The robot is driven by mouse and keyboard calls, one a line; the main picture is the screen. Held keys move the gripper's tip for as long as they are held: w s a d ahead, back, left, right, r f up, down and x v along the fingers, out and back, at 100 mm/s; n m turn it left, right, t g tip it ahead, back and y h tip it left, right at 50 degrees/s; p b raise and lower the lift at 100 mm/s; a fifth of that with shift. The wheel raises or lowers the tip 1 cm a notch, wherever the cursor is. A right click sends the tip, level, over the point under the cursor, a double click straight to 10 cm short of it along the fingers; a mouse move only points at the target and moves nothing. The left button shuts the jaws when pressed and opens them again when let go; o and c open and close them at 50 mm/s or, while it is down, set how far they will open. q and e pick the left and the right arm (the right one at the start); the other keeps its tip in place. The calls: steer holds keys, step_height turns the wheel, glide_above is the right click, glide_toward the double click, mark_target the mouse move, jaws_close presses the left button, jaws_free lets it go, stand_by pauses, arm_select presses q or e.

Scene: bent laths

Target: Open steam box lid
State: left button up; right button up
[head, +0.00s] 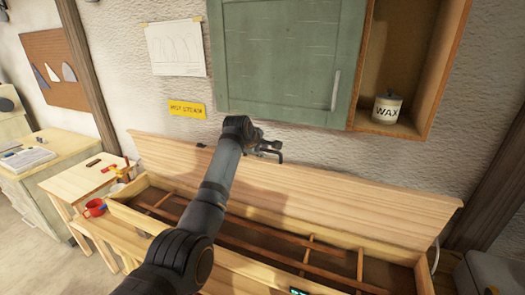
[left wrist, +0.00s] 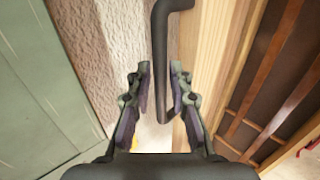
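The steam box lid (head: 330,197) is a long pale wooden board in the head view, raised and leaning back towards the wall. The long open steam box (head: 218,258) lies below it with slats inside. My left gripper (head: 278,153) is at the lid's upper edge. In the left wrist view the dark lid handle (left wrist: 159,50) passes between the fingers of the left gripper (left wrist: 160,72). The fingers stand apart, with a small gap showing on the left side of the handle. Whether the right finger touches it I cannot tell. My right gripper is not in view.
A green cabinet (head: 285,60) hangs on the wall just above the gripper. A wax jar (head: 387,108) stands on the open shelf beside it.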

arm_select(q)
steer(key=o, duration=0.5)
steer(key=shift+a+f, duration=0.1)
steer(key=shift+a, duration=0.1)
steer(key=shift+c, duration=0.2)
steer(key=shift+d, duration=0.2)
steer(key=shift+s+r, duration=0.15)
steer(key=shift+r, duration=0.05)
steer(key=p+v, duration=0.1)
steer(key=v, duration=0.7)
steer(key=shift+s+a+p, duration=0.15)
steer(key=shift+s+p, duration=0.1)
steer(key=shift+p, duration=0.15)
steer(key=shift+a+r, duration=0.1)
